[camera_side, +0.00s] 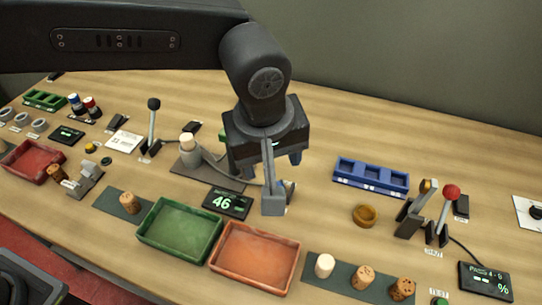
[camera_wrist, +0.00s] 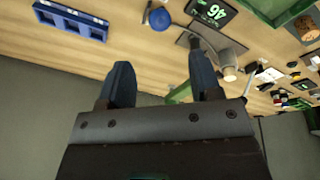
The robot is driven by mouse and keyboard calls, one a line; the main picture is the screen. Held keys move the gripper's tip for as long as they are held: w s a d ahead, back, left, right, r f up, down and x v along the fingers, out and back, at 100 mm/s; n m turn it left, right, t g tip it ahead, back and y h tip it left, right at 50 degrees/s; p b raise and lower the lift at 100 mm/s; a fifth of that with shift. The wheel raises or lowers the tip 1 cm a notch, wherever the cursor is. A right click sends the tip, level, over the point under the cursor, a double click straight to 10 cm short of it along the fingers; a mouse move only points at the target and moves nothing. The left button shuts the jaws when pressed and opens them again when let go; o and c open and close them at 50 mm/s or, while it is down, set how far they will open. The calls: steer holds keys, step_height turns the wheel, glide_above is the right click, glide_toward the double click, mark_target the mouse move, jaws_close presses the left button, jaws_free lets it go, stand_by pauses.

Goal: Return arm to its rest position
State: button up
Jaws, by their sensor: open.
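My gripper (camera_wrist: 163,82) shows in the wrist view with its two dark blue fingers spread apart and nothing between them. In the side view my gripper (camera_side: 268,165) hangs over the middle of the table, behind the green tray and near a grey lever stand (camera_side: 271,195). The stand partly overlaps it in the picture, and I cannot tell how close they are. Several cork stoppers stand on the table: one (camera_side: 129,202) on a dark mat at left, and a pale one (camera_side: 325,265) with two brown ones (camera_side: 363,277) (camera_side: 402,289) on the front mat.
A green tray (camera_side: 142,226) and an orange tray (camera_side: 216,259) lie at the front, and a red tray (camera_side: 14,158) at far left. A blue rack (camera_side: 371,168) and red-knobbed lever (camera_side: 452,192) stand at right. A black-knobbed lever (camera_side: 153,105) rises at left. The back right tabletop is clear.

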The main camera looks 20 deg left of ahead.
steer(key=s+a+r+m+t, duration=0.15)
steer(key=a+r, duration=0.25)
steer(key=a, duration=0.7)
steer(key=s+a+r+m, duration=0.15)
steer(key=a+r, duration=0.25)
steer(key=a, duration=0.7)
steer(key=s+a+f+m+t, duration=0.1)
steer(key=s+a+f+m, duration=0.3)
steer(key=s+a, duration=0.7)
steer(key=shift+a+f+t, duration=0.15)
steer(key=shift+a+t, duration=0.15)
steer(key=shift+t, duration=0.05)
